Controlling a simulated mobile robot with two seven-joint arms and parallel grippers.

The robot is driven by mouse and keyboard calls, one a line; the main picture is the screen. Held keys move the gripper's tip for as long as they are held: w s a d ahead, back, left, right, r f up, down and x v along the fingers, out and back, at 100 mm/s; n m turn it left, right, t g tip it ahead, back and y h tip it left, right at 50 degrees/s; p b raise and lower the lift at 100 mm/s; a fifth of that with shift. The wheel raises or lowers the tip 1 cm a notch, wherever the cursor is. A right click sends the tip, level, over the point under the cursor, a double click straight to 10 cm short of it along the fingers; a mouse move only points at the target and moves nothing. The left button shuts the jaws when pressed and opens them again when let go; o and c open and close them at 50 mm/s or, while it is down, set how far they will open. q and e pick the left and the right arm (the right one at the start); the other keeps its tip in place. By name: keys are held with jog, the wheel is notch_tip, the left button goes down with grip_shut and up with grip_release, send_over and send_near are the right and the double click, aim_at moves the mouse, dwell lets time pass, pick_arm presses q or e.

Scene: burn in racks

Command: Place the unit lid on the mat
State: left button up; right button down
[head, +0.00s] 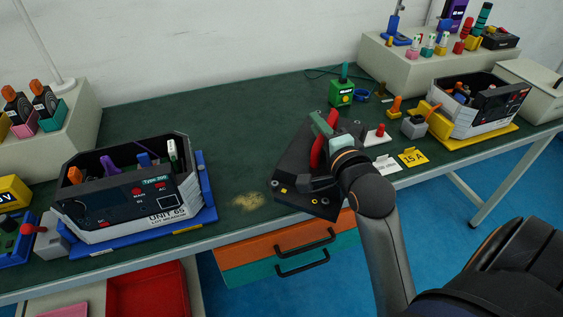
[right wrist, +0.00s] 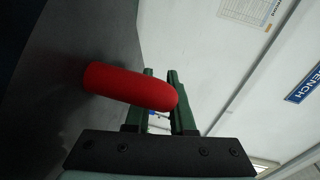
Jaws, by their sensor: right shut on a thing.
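The unit lid (head: 293,168) is a dark flat plate with a red upright handle (head: 317,153). In the head view it is over the front middle of the green bench, its near corner reaching past the front edge. My right gripper (head: 322,127) is shut on the red handle, and its wrist hides part of the lid. In the right wrist view the red handle (right wrist: 130,87) crosses the green fingers (right wrist: 160,103), with the dark lid plate (right wrist: 70,70) at left. I cannot make out a separate mat or whether the lid touches the bench. My left gripper is not in view.
An open unit (head: 125,205) stands on a blue base at left. Another open unit (head: 475,122) stands on a yellow base at right. A green box (head: 341,94) and small coloured parts stand behind the lid. Bare green bench top (head: 235,120) lies between.

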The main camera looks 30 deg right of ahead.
pick_arm(q)
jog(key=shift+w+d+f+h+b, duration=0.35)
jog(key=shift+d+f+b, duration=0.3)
jog(key=shift+b, duration=0.6)
pick_arm(e)
jog(key=shift+w+a+f, duration=0.2)
jog(key=shift+w+f, duration=1.95)
jog(key=shift+w, duration=0.05)
jog(key=shift+w+a+f, duration=0.25)
jog(key=shift+w+f, duration=1.95)
jog(key=shift+w, duration=0.05)
jog(key=shift+w+a+f, duration=0.2)
jog(key=shift+w+f, duration=1.95)
jog(key=shift+w, duration=0.05)
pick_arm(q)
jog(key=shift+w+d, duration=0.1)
pick_arm(e)
jog(key=shift+f, duration=0.1)
jog(key=c, duration=1.2)
grip_release()
jog(key=shift+f, duration=0.15)
jog(key=o, duration=0.4)
jog(key=shift+o, duration=0.2)
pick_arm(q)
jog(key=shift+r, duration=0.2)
pick_arm(e)
jog(key=shift+r, duration=0.2)
jog(key=shift+s, duration=0.15)
